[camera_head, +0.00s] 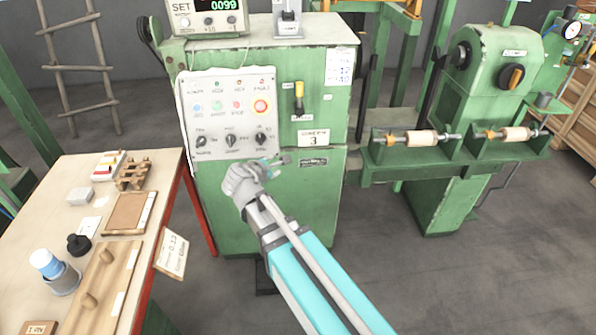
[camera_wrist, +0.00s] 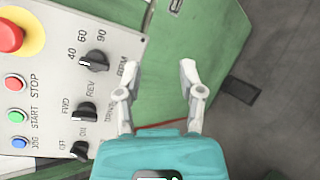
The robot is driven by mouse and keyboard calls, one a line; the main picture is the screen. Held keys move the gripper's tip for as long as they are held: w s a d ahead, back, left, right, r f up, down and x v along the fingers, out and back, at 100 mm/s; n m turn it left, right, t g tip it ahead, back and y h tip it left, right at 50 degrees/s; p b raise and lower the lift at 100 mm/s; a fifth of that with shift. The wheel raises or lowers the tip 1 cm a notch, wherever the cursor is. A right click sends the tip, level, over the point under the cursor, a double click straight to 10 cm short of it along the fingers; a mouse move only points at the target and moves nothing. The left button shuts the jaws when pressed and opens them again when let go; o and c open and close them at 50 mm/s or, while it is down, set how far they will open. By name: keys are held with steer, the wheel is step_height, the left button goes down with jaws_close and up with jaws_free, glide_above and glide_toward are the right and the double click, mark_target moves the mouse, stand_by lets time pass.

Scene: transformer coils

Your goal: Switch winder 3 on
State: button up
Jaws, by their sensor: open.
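The green winder cabinet (camera_head: 325,70) carries a plate with the number 3 (camera_head: 313,139). Its pale control panel (camera_head: 215,88) holds a row of black knobs and coloured buttons. The OFF/ON knob (camera_wrist: 80,150) is at the lower edge of the wrist view; its setting is hard to read. The FWD/REV knob (camera_wrist: 85,112) and the RPM knob (camera_wrist: 93,62) are above it. The green START button (camera_wrist: 15,116) is beside the red STOP button (camera_wrist: 14,83). My gripper (camera_head: 283,161) is open and empty, below and right of the knobs; its fingers also show in the wrist view (camera_wrist: 160,78).
A yellow-and-black handle (camera_head: 299,98) is on the cabinet, right of the panel. A workbench (camera_head: 100,180) with small parts stands at left. A green winding machine (camera_head: 480,90) with spindles stands at right. Grey floor is clear between.

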steer(key=s+d+f+m+g+p, duration=0.1)
steer(key=s+d+m+g+p, duration=0.1)
steer(key=d+m, duration=0.4)
steer(key=shift+s+d+f+g, duration=0.15)
steer(key=shift+s+d+g, duration=0.25)
steer(key=shift+d+g, duration=0.35)
steer(key=s+d+f+m+g+y, duration=0.3)
steer(key=s+d+m, duration=0.2)
steer(key=s+m, duration=0.1)
steer(key=s+d+f+m+g+y, duration=0.2)
steer(key=s+d+f+m+g, duration=0.1)
steer(key=s+m, duration=0.4)
steer(key=shift+d+m+g+y, duration=0.4)
steer(key=shift+d+m+g, duration=0.35)
steer(key=shift+d, duration=0.4)
steer(key=shift+w, duration=0.1)
